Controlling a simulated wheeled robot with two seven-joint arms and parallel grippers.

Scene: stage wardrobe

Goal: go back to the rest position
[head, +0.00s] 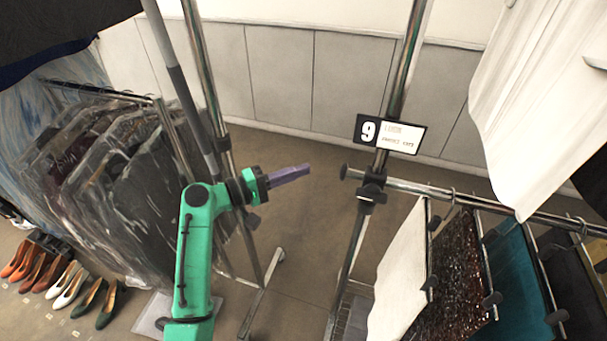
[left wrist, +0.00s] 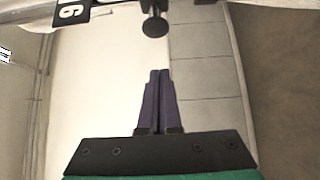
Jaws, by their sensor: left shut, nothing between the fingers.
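My left gripper (head: 290,175) is at the middle of the head view, at the end of my green arm. Its purple fingers point right, toward the end of a clothes rail. In the left wrist view the two fingers (left wrist: 160,75) lie together with nothing between them. The gripper is held in the air and appears apart from the rack. My right gripper is not in view.
A metal rack post (head: 350,250) with a number 9 sign (head: 390,134) stands right of the gripper. Its rail (head: 410,187) carries hanging garments. Left are bagged clothes (head: 130,190) and several shoes (head: 65,287) on the floor. Open floor (head: 300,215) lies between.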

